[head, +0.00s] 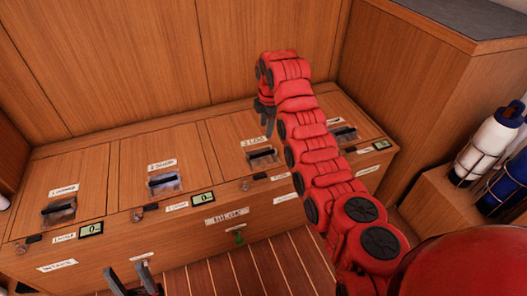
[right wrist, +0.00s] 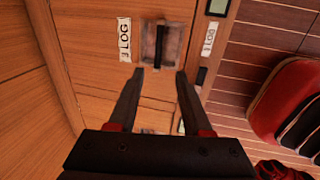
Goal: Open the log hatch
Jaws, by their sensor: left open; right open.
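The log hatch (head: 236,128) is a wooden panel in the bench top, lying flush and closed. Its LOG label (head: 253,141) sits by a dark bar handle in a metal recess (head: 263,157). In the right wrist view the label (right wrist: 124,40) is left of the handle (right wrist: 160,45), which lies just beyond my fingertips. My right gripper (head: 268,122) is open and empty above the hatch; the right wrist view shows its two fingers apart (right wrist: 159,73). My left gripper (head: 134,278) is open and empty low in front of the bench.
Similar hatches with recessed handles lie to the left (head: 164,182) and right (head: 343,132). The bench front carries small displays (head: 202,197), latches and labels. A wooden wall rises behind. At right stand a cabinet (head: 415,95) and bottles in wire holders (head: 490,145).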

